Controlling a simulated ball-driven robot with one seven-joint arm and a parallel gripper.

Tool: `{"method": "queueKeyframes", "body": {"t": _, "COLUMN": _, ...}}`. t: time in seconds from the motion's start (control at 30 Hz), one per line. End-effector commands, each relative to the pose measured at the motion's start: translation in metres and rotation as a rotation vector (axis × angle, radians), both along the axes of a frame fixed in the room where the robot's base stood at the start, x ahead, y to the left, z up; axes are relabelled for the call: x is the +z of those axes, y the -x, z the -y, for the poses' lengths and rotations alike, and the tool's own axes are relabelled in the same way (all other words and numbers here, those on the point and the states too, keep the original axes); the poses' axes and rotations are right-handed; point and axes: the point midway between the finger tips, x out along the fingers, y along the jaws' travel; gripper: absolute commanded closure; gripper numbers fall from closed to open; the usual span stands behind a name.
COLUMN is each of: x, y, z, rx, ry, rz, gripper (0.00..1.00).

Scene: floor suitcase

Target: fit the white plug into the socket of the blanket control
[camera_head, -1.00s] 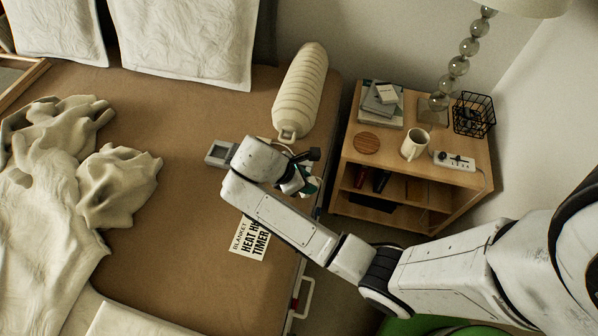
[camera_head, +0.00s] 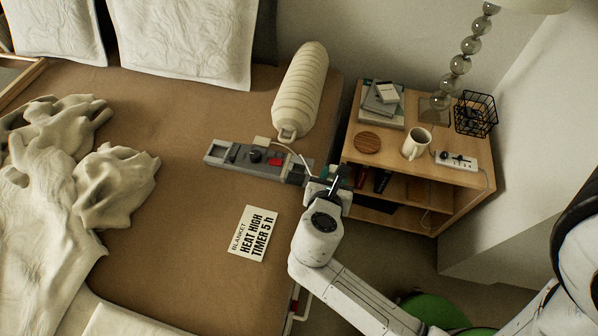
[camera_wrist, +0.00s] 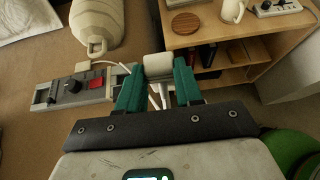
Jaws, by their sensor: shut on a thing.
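The blanket control (camera_head: 228,154) is a long grey panel on the bed near its right edge, with a black knob and a red switch. It also shows at left in the wrist view (camera_wrist: 50,95). Its right end is partly hidden by my gripper, and I cannot make out the socket. My gripper (camera_head: 342,178) is just right of the control, by the bed edge. In the wrist view its green fingers are shut on the white plug (camera_wrist: 158,67), which looks apart from the control. White cord hangs below the plug between the fingers.
A cream block (camera_head: 262,141) with a white cable sits at the control's back edge. A ribbed cream bottle (camera_head: 302,85) lies behind. A nightstand (camera_head: 450,178) with mug (camera_head: 416,142) and power strip (camera_head: 456,160) stands right. A printed card (camera_head: 253,233) lies in front; bare bed surrounds it.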

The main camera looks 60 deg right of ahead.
Motion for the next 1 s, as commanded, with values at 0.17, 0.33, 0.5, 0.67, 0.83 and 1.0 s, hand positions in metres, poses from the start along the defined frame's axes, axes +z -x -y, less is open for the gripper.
{"method": "queueKeyframes", "body": {"t": 0.17, "x": -0.003, "y": -0.011, "z": 0.003, "rx": 0.026, "ry": 0.015, "rz": 0.008, "gripper": 1.0}}
{"method": "queueKeyframes", "body": {"t": 0.33, "x": -0.018, "y": -0.046, "z": 0.014, "rx": 0.024, "ry": 0.017, "rz": 0.009, "gripper": 1.0}}
{"method": "queueKeyframes", "body": {"t": 0.5, "x": -0.036, "y": -0.082, "z": 0.025, "rx": 0.024, "ry": 0.015, "rz": 0.008, "gripper": 1.0}}
{"method": "queueKeyframes", "body": {"t": 0.67, "x": -0.065, "y": -0.106, "z": 0.032, "rx": 0.025, "ry": 0.014, "rz": 0.006, "gripper": 1.0}}
{"method": "queueKeyframes", "body": {"t": 0.83, "x": -0.086, "y": -0.123, "z": 0.036, "rx": 0.024, "ry": 0.014, "rz": 0.005, "gripper": 1.0}}
{"method": "queueKeyframes", "body": {"t": 1.0, "x": -0.095, "y": -0.13, "z": 0.038, "rx": 0.025, "ry": 0.013, "rz": 0.006, "gripper": 1.0}}
